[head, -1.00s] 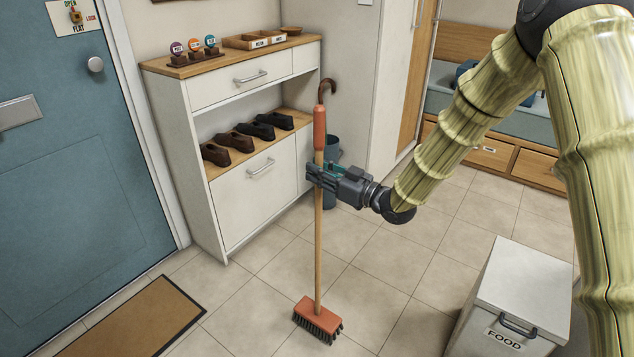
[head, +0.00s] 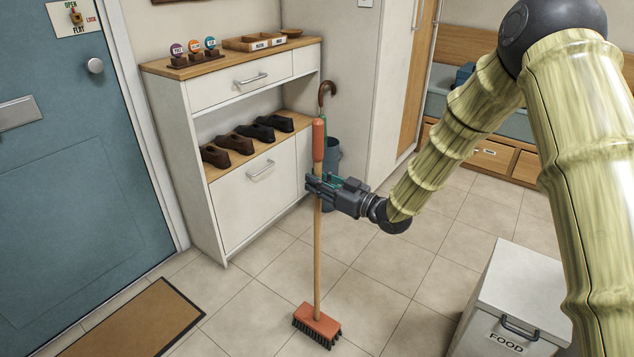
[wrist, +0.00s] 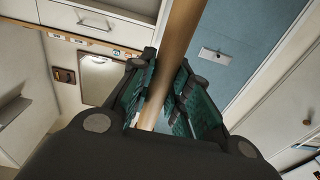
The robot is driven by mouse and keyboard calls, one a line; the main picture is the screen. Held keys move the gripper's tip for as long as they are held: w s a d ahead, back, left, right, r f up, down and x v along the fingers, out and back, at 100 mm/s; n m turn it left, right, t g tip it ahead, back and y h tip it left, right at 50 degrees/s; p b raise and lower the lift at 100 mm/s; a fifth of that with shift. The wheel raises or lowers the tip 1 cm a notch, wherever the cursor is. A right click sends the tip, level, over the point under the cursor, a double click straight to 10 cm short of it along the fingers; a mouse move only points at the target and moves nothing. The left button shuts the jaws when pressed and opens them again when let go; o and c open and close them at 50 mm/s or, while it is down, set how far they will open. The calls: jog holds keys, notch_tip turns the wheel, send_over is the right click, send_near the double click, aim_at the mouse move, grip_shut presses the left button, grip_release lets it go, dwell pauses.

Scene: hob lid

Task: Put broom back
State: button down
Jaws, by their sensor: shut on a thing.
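The broom (head: 318,250) stands upright in the head view, with a wooden stick, an orange-red grip at the top and an orange-red brush head with dark bristles low by the tiled floor. I cannot tell whether the bristles touch the floor. My gripper (head: 314,187) comes in from the right and is shut on the stick, just below the orange-red grip. In the wrist view the stick (wrist: 175,50) passes between the green-padded fingers of my gripper (wrist: 165,100).
A white shoe cabinet (head: 232,220) stands behind the broom. A blue-grey bin (head: 332,160) holding an item with a curved brown handle stands beside it. A white FOOD box (head: 522,290) is at the lower right, a brown doormat (head: 140,315) at the lower left. Open tiles lie between.

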jog(key=c, duration=1.3)
grip_release()
jog(key=shift+f, duration=0.1)
jog(key=shift+c, duration=0.2)
jog(key=p+v, duration=0.1)
jog(key=v, duration=1.1)
jog(key=s+d+f+m+g+h, duration=0.15)
jog(key=s+f+m+h, duration=0.45)
jog(key=f, duration=0.7)
jog(key=s+d+f+m+g+h, duration=0.1)
jog(key=s+d+f+h, duration=0.2)
jog(key=s+f, duration=0.75)
jog(key=s+d+f+m+g+h, duration=0.1)
jog(key=s+f, duration=0.3)
jog(key=s, duration=0.5)
jog(key=s+d+f+m+g+h, duration=0.2)
jog(key=s+d+f+g+h, duration=0.1)
jog(key=s, duration=0.7)
jog(key=s+d+f+m+g+h, duration=0.1)
jog(key=s+d+f+g+h, duration=0.1)
jog(key=s+d+f+g, duration=0.2)
jog(key=s+f, duration=0.3)
jog(key=s, duration=0.2)
jog(key=shift+s+d+f, duration=0.2)
jog(key=shift+f, duration=0.05)
